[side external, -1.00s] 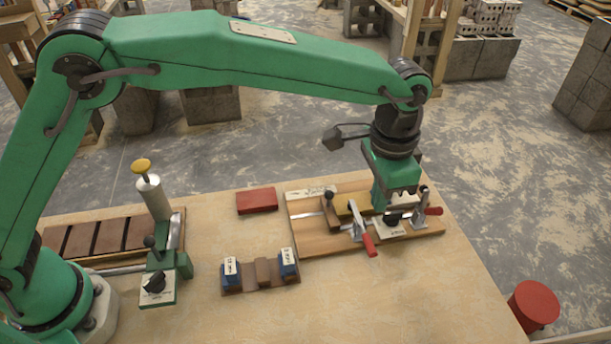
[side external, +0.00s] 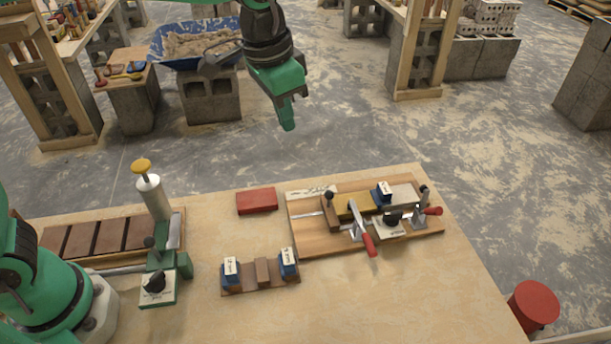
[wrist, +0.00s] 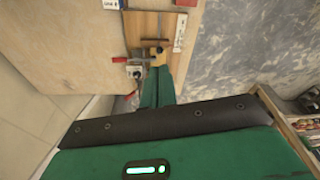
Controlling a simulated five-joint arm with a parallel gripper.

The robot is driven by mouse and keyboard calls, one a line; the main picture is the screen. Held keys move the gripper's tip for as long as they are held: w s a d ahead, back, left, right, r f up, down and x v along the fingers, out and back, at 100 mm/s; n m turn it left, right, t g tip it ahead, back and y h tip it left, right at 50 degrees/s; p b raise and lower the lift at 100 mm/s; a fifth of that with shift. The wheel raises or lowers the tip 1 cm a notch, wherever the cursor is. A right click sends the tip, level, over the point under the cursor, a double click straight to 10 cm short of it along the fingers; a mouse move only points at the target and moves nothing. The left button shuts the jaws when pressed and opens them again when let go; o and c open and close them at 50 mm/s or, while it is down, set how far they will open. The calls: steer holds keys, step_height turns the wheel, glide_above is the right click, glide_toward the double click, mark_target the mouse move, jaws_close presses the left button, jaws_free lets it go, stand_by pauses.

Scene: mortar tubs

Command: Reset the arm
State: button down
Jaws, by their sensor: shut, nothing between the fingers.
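My gripper (side external: 287,118) hangs in the air behind the back edge of the bench, high above the floor, with its fingers together and empty. In the wrist view its green fingers (wrist: 158,88) point toward the clamping board (wrist: 147,22). In the side view the wooden clamping board (side external: 310,243) lies on the bench. A blue labelled block (side external: 384,193) sits on it between a yellow block (side external: 350,207) and a pale grey block (side external: 405,195). A red-handled clamp (side external: 368,243) stands at its front. Most of my arm's upper part is out of view above.
A brown rack (side external: 262,273) holds two blue labelled blocks at the bench front. A red block (side external: 257,200) lies behind it. A dispenser with a yellow knob (side external: 150,187) stands at left, and a red round container (side external: 533,305) at lower right. The space around my gripper looks free.

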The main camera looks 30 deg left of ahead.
steer(key=s+a+n+t, duration=0.1)
steer(key=s+a+n, duration=0.1)
steer(key=s+a, duration=0.4)
steer(key=s+a+n+t, duration=0.1)
steer(key=s+a, duration=0.4)
steer(key=a, duration=0.2)
steer(key=s+a+n+t+y, duration=0.1)
steer(key=s+a+n, duration=0.1)
steer(key=s+a, duration=0.4)
steer(key=shift+s+a+f+n+t, duration=0.3)
steer(key=shift+a+f+t, duration=0.1)
steer(key=shift+a, duration=0.2)
steer(key=shift+s+a+f, duration=0.15)
steer(key=shift+s+f, duration=0.05)
steer(key=shift+s, duration=0.05)
